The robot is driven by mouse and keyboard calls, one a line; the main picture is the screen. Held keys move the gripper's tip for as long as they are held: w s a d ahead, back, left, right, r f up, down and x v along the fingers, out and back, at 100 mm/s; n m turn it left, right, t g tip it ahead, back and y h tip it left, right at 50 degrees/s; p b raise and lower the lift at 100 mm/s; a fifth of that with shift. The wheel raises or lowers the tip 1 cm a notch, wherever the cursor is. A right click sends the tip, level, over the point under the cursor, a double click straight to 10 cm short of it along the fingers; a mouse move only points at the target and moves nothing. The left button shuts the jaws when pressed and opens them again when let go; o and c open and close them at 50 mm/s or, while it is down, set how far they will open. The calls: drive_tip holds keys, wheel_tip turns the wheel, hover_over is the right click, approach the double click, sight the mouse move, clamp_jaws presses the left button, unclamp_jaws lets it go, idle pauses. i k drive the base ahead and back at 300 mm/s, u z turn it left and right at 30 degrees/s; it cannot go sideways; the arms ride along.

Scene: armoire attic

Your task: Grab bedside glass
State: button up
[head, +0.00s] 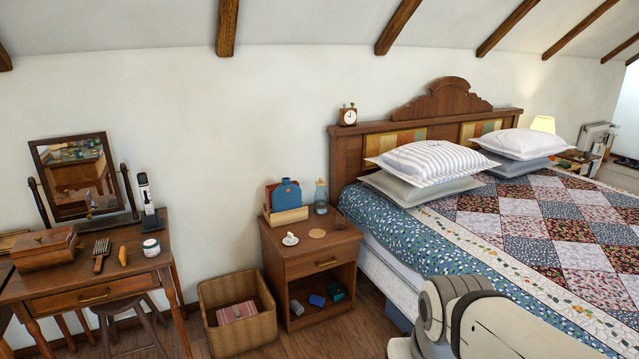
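A clear bluish glass vessel (320,198), shaped like a carafe or bottle, stands upright at the back right of the wooden nightstand (312,270), close to the bed. It is the only clear glass thing I can make out on the nightstand; whether a separate tumbler is on it I cannot tell. Beside it to the left is a blue item in a wooden holder (285,214). A round tan coaster (317,233) lies in front of it, and a small white cup or dish (290,239) is at the front left. My gripper is not in view; only a pale part of my arm shows at the lower right.
The bed (376,268) stands right of the nightstand. A wicker basket (240,331) is on the floor at its left. A dressing table (150,266) with a mirror is further left. Small items lie on the nightstand's open shelf. Some floor shows in front.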

sight(340, 221)
drive_tip(key=i, duration=3.3)
drive_tip(key=u, duration=0.45)
